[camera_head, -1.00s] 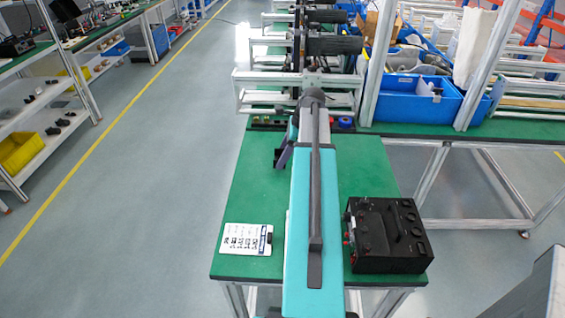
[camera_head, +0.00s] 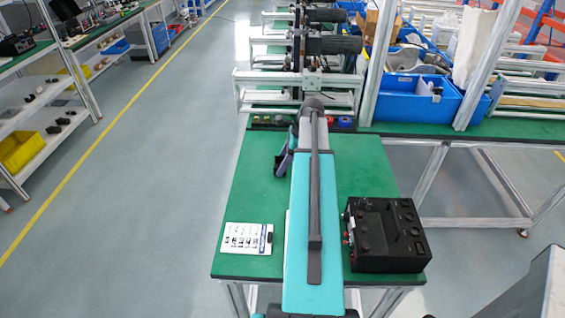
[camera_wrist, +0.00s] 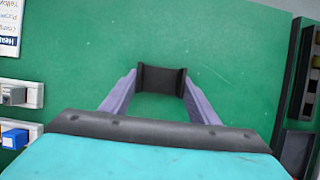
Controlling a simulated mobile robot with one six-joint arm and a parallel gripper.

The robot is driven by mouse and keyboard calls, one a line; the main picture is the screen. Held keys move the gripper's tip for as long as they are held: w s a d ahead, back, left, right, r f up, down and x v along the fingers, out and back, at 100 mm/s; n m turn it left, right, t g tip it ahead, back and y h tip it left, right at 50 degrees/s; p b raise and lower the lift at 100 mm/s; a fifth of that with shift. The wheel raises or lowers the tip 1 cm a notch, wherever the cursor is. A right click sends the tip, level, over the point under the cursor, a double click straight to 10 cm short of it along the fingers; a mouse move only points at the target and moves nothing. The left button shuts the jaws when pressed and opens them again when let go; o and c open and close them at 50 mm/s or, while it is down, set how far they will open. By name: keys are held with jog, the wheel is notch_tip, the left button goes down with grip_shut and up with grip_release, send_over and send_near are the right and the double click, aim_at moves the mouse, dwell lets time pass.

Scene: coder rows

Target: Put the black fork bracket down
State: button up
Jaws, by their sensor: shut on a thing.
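The black fork bracket (camera_wrist: 162,80) is between the tips of my gripper's two purple fingers in the wrist view. My gripper (camera_wrist: 161,85) is shut on it, with one finger at each side. Green table surface shows around and in front of the bracket. I cannot tell whether the bracket touches the table. In the head view my gripper (camera_head: 284,162) shows only in part at the left of my arm, above the green table (camera_head: 255,195). My arm hides the bracket there.
A black box (camera_head: 385,235) stands at the table's front right and a white card (camera_head: 247,238) lies at its front left. Small parts and coloured rolls (camera_head: 343,122) line the back edge. The wrist view shows a dark tray (camera_wrist: 299,85) at right.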

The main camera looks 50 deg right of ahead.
jog(key=o, duration=1.2)
jog(key=shift+r, duration=0.15)
jog(key=shift+b+v, duration=1.3)
jog(key=shift+v, duration=4.65)
jog(key=shift+d, duration=0.1)
